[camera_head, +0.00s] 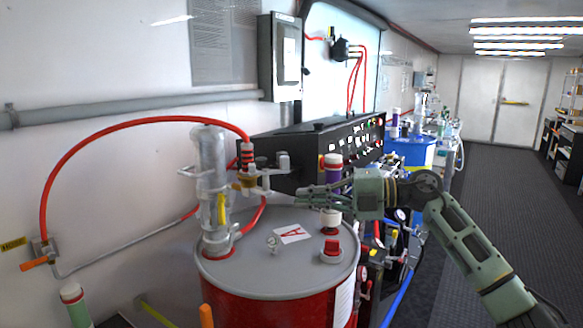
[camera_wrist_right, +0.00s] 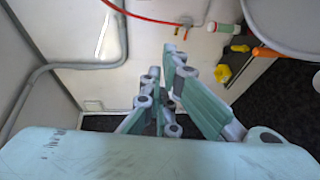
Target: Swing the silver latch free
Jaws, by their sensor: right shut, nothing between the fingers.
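A silver fitting with small upright arms (camera_head: 270,171) sticks out to the right from the clear upright pump (camera_head: 212,185) on the red drum (camera_head: 275,305). It looks like the silver latch, but it is too small to tell its position. My right gripper (camera_head: 283,196) reaches in from the right above the drum lid, its narrow fingertips just below and beside this fitting. I cannot tell whether they touch. The right gripper is shut and empty; its fingers also show in the right wrist view (camera_wrist_right: 178,62). The latch cannot be made out there. My left gripper is not in view.
A red hose (camera_head: 120,124) arches from the wall valve to the pump. The black control panel (camera_head: 310,150) stands behind. The aisle floor (camera_head: 480,200) at right is clear.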

